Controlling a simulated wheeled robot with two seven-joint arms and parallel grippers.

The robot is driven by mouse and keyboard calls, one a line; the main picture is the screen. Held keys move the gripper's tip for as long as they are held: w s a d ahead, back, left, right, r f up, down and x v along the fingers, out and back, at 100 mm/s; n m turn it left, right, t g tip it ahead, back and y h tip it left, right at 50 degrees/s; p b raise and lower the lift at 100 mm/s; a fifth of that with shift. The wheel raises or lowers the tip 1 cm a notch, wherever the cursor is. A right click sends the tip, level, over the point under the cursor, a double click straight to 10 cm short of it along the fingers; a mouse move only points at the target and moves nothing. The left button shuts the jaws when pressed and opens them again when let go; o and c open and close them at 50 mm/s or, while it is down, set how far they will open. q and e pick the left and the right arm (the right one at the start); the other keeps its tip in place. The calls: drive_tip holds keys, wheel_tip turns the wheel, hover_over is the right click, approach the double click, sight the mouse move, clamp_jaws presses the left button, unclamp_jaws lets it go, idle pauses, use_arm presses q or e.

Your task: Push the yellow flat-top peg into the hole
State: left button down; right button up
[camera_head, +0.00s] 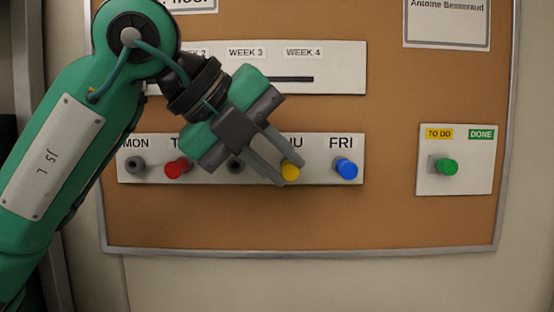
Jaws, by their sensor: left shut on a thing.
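The yellow flat-top peg (290,172) is at the THU place of the weekday strip (215,175), with its round end showing between my left fingertips. My left gripper (285,174) reaches in from the upper left and is shut on the yellow peg, one finger on each side. The hole behind the peg is hidden by the peg and the fingers, so I cannot tell how deep the peg sits. My right gripper is not in view.
On the strip are a red peg (177,168), a dark opening partly behind my gripper (235,165), a grey opening at MON (135,164) and a blue peg (346,168) close right. A green peg (447,167) is on a plate further right. The corkboard (390,215) below is clear.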

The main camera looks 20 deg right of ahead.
use_arm(q)
drive_tip(key=shift+w+d, duration=0.1)
drive_tip(key=shift+w, duration=0.3)
idle(0.7)
drive_tip(key=c, duration=1.2)
unclamp_jaws()
